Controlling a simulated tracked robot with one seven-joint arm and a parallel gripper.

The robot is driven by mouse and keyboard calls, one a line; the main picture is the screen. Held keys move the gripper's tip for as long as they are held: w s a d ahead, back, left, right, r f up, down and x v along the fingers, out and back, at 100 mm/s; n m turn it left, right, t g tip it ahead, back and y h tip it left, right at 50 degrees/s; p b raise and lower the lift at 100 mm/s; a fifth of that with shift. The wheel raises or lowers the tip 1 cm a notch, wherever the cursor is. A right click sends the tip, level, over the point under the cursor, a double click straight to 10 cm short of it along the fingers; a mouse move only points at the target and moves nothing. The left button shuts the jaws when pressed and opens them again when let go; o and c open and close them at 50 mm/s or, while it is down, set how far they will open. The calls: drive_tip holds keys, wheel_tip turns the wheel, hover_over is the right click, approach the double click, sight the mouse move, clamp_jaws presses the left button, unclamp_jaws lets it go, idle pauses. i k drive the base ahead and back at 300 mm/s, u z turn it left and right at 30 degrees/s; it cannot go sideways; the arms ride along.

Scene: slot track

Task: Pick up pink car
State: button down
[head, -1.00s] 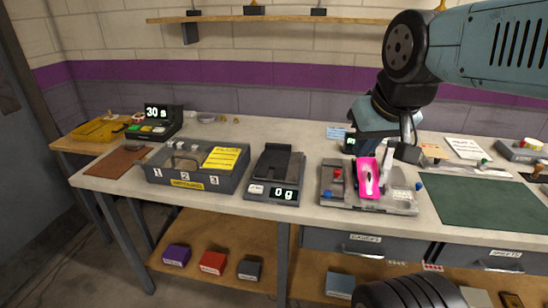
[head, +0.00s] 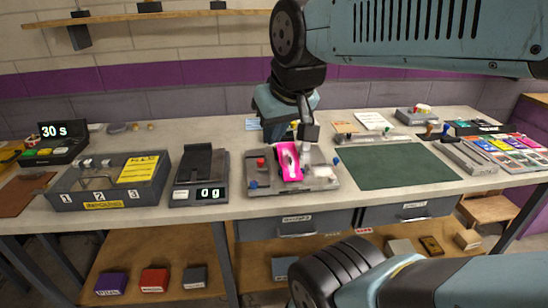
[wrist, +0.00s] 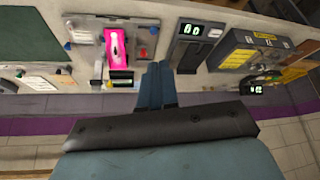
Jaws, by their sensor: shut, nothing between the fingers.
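The pink car (head: 289,161) has a white patch on top and sits on a grey tray-like fixture (head: 264,187) near the front of the bench. It also shows in the wrist view (wrist: 116,45), where the picture is upside down. My gripper (wrist: 158,66) is shut and empty. In the wrist view its fingers lie just right of the car, apart from it. In the head view my gripper (head: 275,131) is behind the car and slightly left, partly hidden by my wrist.
A scale (head: 203,162) reading 0 g and a numbered grey box (head: 97,193) stand left of the fixture. Red and blue knobs sit on the fixture beside the car. A green mat (head: 400,168) lies right, with mostly clear surface. A purple-striped wall stands behind.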

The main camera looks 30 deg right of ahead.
sight(287, 156)
drive_tip(key=u, duration=1.1)
drive_tip(key=k, duration=1.35)
drive_tip(key=z, duration=0.7)
drive_tip(key=i, duration=1)
drive_tip(key=u, duration=0.05)
